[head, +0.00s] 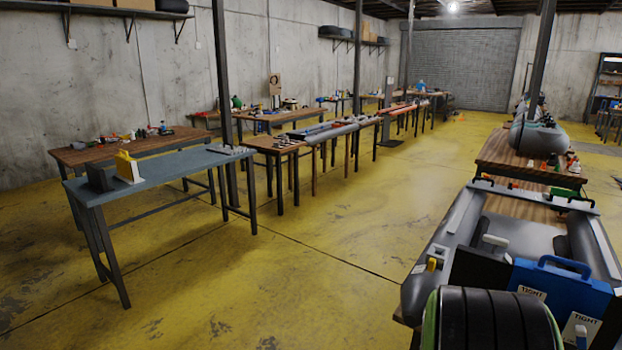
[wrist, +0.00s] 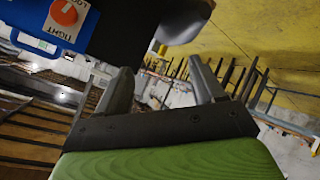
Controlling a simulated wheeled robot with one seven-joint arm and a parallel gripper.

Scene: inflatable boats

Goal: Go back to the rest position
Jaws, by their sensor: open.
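My gripper (wrist: 160,85) shows in the wrist view with its two dark fingers spread apart and nothing between them. A blue box with an orange-red knob (wrist: 66,12) and a "TIGHT" label is beyond the fingers, at the upper left. A grey rounded shape, probably part of the boat, is near the right finger. In the head view my arm fills the bottom right and the gripper is not visible. The blue box (head: 562,288) with its handle and "TIGHT" labels sits on the grey inflatable boat (head: 460,225), just beyond my arm.
A wooden table (head: 510,153) with another grey boat part (head: 538,138) stands behind the boat. A grey-blue table (head: 165,172) holds a yellow item (head: 127,166) at left. A row of workbenches runs to the back. The yellow floor (head: 310,240) between is clear, apart from dark posts.

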